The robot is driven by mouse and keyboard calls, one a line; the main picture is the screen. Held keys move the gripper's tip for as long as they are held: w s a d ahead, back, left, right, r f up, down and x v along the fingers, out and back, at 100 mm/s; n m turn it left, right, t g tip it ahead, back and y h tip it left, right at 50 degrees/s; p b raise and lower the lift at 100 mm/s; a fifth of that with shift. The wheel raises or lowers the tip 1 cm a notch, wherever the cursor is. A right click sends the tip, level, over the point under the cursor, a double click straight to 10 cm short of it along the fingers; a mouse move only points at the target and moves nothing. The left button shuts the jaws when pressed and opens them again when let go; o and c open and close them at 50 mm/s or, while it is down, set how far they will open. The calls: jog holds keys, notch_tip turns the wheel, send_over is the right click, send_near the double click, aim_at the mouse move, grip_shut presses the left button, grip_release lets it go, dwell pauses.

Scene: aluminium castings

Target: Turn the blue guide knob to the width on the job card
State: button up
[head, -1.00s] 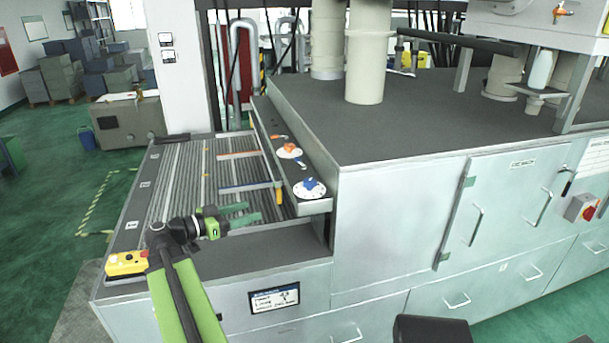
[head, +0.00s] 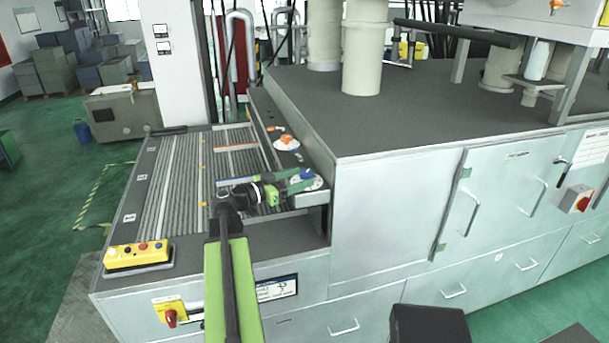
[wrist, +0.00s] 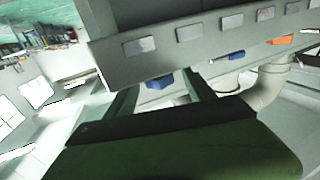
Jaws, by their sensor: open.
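The blue guide knob (head: 307,174) sits on a white round dial (head: 318,184) at the near end of the grey rail beside the roller bed. My gripper (head: 306,181) reaches it from the left with its green fingers open, one on each side of the knob as far as I can tell. In the wrist view a blue piece (wrist: 158,82), seemingly the knob, shows between the fingers; contact cannot be told. A card-like panel (head: 277,287) with a dark blue header is on the cabinet front, partly hidden by my arm; its text is too small to read.
An orange knob (head: 287,142) on its own white dial is farther along the rail. The tall machine cabinet (head: 395,215) stands close on the right. A yellow button box (head: 137,257) and a red rotary switch (head: 171,316) are at the near left.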

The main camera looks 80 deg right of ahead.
jog(key=shift+x, duration=1.2)
jog(key=shift+c, duration=0.2)
grip_shut()
jog(key=shift+w+d+m+g+y, duration=0.1)
jog(key=shift+d+m+g+y, duration=0.05)
jog(key=shift+m+g+y, duration=0.35)
jog(key=shift+w+d+m+g+y, duration=0.2)
jog(key=shift+m+g+y, duration=0.15)
jog(key=shift+y, duration=0.25)
jog(key=shift+s+a+m+g+y, duration=0.1)
jog(key=shift+m+g+y, duration=0.3)
jog(key=shift+m+y, duration=0.3)
jog(key=shift+s+a+m+g+y, duration=0.1)
jog(key=shift+m+g+y, duration=0.3)
jog(key=shift+y, duration=0.4)
jog(key=shift+r, duration=0.1)
